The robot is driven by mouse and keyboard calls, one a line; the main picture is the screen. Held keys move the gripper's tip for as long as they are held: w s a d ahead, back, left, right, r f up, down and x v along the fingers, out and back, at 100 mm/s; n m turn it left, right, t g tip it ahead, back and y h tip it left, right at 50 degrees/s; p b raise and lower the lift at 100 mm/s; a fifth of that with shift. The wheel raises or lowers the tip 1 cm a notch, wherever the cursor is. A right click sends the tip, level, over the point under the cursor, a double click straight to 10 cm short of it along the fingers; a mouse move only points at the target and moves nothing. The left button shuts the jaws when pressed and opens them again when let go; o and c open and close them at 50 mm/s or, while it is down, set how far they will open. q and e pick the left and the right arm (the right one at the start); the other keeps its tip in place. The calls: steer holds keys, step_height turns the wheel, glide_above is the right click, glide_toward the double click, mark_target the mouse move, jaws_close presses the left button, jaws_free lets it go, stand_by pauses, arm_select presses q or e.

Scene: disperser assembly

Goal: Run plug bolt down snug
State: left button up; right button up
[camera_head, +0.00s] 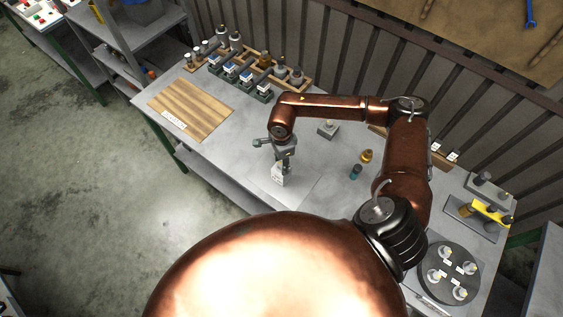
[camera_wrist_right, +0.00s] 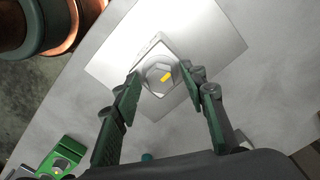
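My right gripper (camera_wrist_right: 160,74) points down at the bolt, with one green finger on each side of the head. The fingers are apart, and a small gap shows between the fingertips and the head. In the head view my right gripper (camera_head: 285,157) is just above the block and hides the bolt. My left gripper is not in view.
The block stands on a light square plate (camera_wrist_right: 105,62) on the grey table. A teal-capped bottle (camera_head: 355,172) and an amber one (camera_head: 366,156) stand to the right. A wooden board (camera_head: 190,108) lies left, with racks of bottles behind. A round dark tray (camera_head: 449,273) is at front right.

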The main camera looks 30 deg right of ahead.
jaws_close()
stand_by(0.4)
steer(key=m+b, duration=0.2)
steer(key=m, duration=0.1)
steer(key=shift+f, duration=0.15)
steer(key=m+b, duration=0.2)
steer(key=m, duration=0.2)
steer(key=shift+m+b, duration=0.3)
steer(key=shift+b, duration=0.1)
steer(key=m+b, duration=0.1)
steer(key=m, duration=0.2)
steer(key=shift+m, duration=0.3)
steer(key=m+b, duration=0.1)
steer(key=m, duration=0.1)
steer(key=shift+m, duration=0.4)
steer(key=m+b, duration=0.1)
steer(key=m, duration=0.4)
steer(key=shift+m, duration=0.3)
